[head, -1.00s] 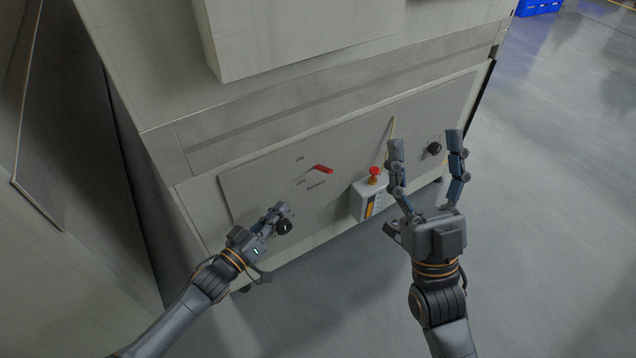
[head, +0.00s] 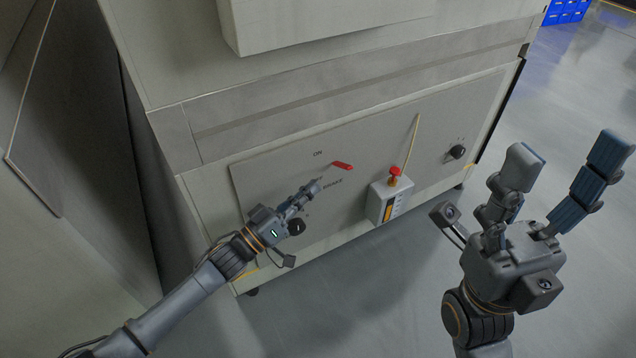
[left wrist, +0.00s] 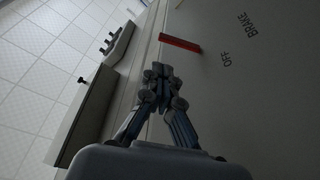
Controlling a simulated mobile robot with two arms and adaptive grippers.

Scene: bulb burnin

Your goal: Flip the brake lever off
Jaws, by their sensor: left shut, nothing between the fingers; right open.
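The red brake lever (head: 342,166) sticks out from the front panel, just right of and below the ON label (head: 318,153) and above the BRAKE label (head: 332,184). My left gripper (head: 316,185) is shut and empty, with its fingertips just below and left of the lever in the head view. In the left wrist view the lever (left wrist: 180,43) lies beyond the fingertips (left wrist: 158,72), with a visible gap; the OFF label (left wrist: 225,60) shows beside it. In the head view my left gripper hides OFF. My right gripper (head: 565,158) is open and empty, at the right, away from the panel.
A small control box (head: 378,203) with a red button (head: 395,171) hangs right of the lever. A black knob (head: 296,226) sits near my left gripper, another black knob (head: 457,152) at the panel's right. Open floor (head: 350,300) lies in front.

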